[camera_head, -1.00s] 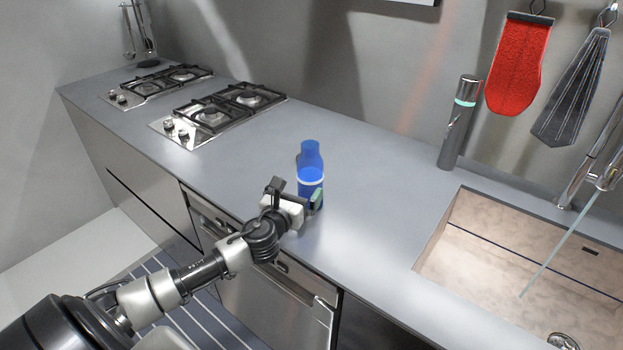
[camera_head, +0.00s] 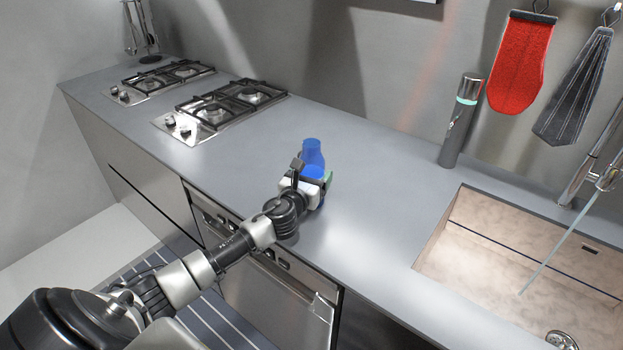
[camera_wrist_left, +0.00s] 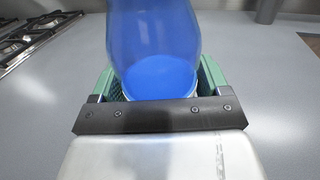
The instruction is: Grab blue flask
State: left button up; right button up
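The blue flask (camera_head: 313,150) stands upright on the grey counter, with a see-through upper part and narrower neck. In the head view my left gripper (camera_head: 322,186) is in front of its lower part and hides much of it. In the left wrist view the flask (camera_wrist_left: 155,45) stands between the two green-padded fingers (camera_wrist_left: 160,85), one on each side. The fingers are spread wide around it, and I see no clear grip. My right gripper is not in view.
The grey counter (camera_head: 375,215) is clear around the flask. Two gas hobs (camera_head: 232,103) lie to the left. A tall metal bottle (camera_head: 459,125) stands at the back right, beside the sink (camera_head: 500,265). A red mitt (camera_head: 517,65) hangs on the wall.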

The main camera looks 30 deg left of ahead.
pick_arm(q)
jog(key=c, duration=0.5)
jog(key=shift+c, duration=0.7)
jog(key=shift+r, duration=0.15)
